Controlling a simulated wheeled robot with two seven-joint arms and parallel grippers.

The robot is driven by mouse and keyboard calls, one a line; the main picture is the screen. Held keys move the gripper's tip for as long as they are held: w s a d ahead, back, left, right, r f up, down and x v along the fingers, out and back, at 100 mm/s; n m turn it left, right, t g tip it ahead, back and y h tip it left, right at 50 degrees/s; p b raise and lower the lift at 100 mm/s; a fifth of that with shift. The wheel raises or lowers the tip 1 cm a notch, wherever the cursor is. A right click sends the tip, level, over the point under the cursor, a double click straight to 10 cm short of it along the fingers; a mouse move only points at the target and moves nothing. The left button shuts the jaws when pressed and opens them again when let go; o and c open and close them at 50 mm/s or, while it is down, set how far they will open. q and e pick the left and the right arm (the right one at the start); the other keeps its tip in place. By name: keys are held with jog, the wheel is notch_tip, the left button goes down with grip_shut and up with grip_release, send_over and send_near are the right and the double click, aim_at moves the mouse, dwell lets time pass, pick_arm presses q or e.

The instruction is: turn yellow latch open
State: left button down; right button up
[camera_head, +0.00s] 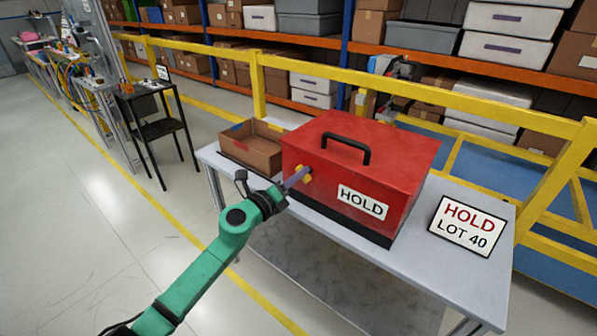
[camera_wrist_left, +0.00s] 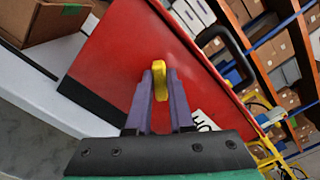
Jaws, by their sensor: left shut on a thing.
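The yellow latch (camera_head: 304,173) sits on the front face of a red box (camera_head: 400,165) that has a black handle on its lid and a white HOLD label. In the left wrist view the latch (camera_wrist_left: 158,80) stands between the purple fingertips of my left gripper (camera_wrist_left: 160,85), its long side roughly upright in that picture. My left gripper (camera_head: 296,179) is shut on the latch, with the green arm reaching in from the lower left. The fingers hide part of the latch in the head view. The red box (camera_wrist_left: 110,55) fills much of the wrist view. My right gripper is not in view.
The box stands on a grey table (camera_head: 345,235). An open cardboard box (camera_head: 250,155) stands close to its left. A HOLD LOT 40 sign (camera_head: 467,226) is on the table's right. A yellow railing (camera_head: 420,95) runs behind the table.

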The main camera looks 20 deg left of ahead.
pick_arm(q)
jog(key=shift+f+n+p, duration=0.15)
jog(key=shift+n+p, duration=1.25)
jog(key=shift+n, duration=2.4)
jog(key=c, duration=0.8)
grip_release()
jog(key=shift+a, duration=0.1)
